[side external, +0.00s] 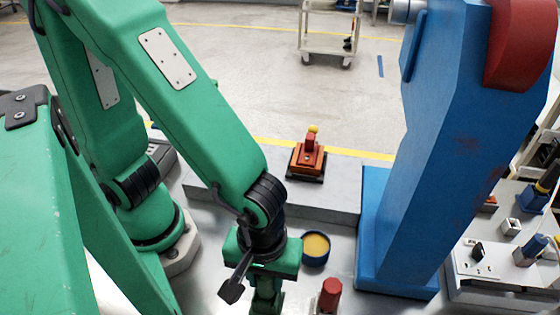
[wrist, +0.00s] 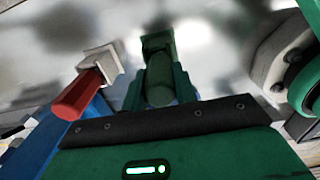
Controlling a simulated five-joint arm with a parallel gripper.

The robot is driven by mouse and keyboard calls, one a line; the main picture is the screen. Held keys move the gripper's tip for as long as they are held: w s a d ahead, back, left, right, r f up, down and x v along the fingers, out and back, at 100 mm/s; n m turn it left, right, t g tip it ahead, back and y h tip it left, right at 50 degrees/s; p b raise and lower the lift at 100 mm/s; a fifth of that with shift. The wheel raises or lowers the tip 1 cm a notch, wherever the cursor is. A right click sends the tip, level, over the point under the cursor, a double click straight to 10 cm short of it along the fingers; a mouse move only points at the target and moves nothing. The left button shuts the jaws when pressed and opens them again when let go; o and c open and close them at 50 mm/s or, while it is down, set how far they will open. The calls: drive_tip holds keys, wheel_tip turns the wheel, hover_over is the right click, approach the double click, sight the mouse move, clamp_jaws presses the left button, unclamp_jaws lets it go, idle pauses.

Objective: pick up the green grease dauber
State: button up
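In the wrist view a green cylinder (wrist: 161,82), which looks like the handle of the green grease dauber, stands in front of my gripper (wrist: 158,62). Green finger parts show on both sides of it, and a square green end lies beyond it. I cannot tell whether the fingers touch it. In the side external view my gripper (side external: 266,300) points down at the bottom edge; its tips are cut off and the green dauber cannot be made out there.
A red-handled piece with a pale base (side external: 329,296) stands right of my gripper; it also shows in the wrist view (wrist: 80,97). A blue tin of yellow grease (side external: 315,248) is close behind. An orange-red device (side external: 308,156) sits farther back. A blue column (side external: 425,150) blocks the right.

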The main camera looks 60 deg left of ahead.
drive_tip(key=shift+c, duration=1)
drive_tip(key=shift+r, duration=0.1)
drive_tip(key=shift+r, duration=4.9)
drive_tip(key=shift+w, duration=0.1)
